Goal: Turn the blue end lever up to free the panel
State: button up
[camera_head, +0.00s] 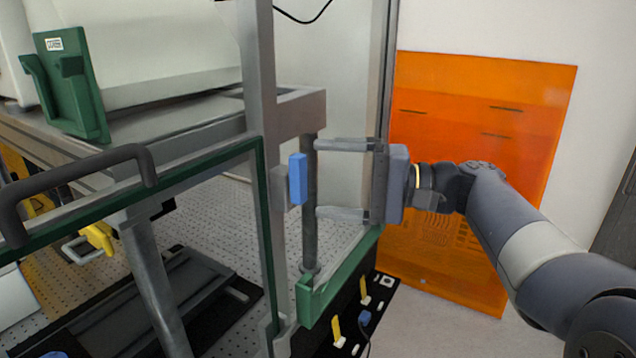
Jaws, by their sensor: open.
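The blue end lever (298,179) is a short upright block on the grey post at the end of the panel. The panel (200,172) is clear with a green frame and a dark bent handle (80,170) at its left. My gripper (317,179) comes in from the right with its two fingers apart, one above the other. The fingers point left toward the blue lever, with a small gap seen between their tips and the lever. A dark vertical post (309,235) stands by the fingertips. How far the gripper is from the lever in depth is hard to tell.
A grey frame upright (257,80) rises behind the lever. A green corner bracket (335,280) lies below my gripper. An orange sheet (490,130) stands behind my arm. A perforated table (215,240) with yellow clamps (97,237) is at the left. Open floor shows at the lower right.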

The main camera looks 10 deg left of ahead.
aim_at(298, 179)
jog(key=d+b, duration=0.1)
jog(key=d, duration=0.7)
jog(key=a+p, duration=0.2)
jog(key=a, duration=0.9)
jog(key=shift+d, duration=0.15)
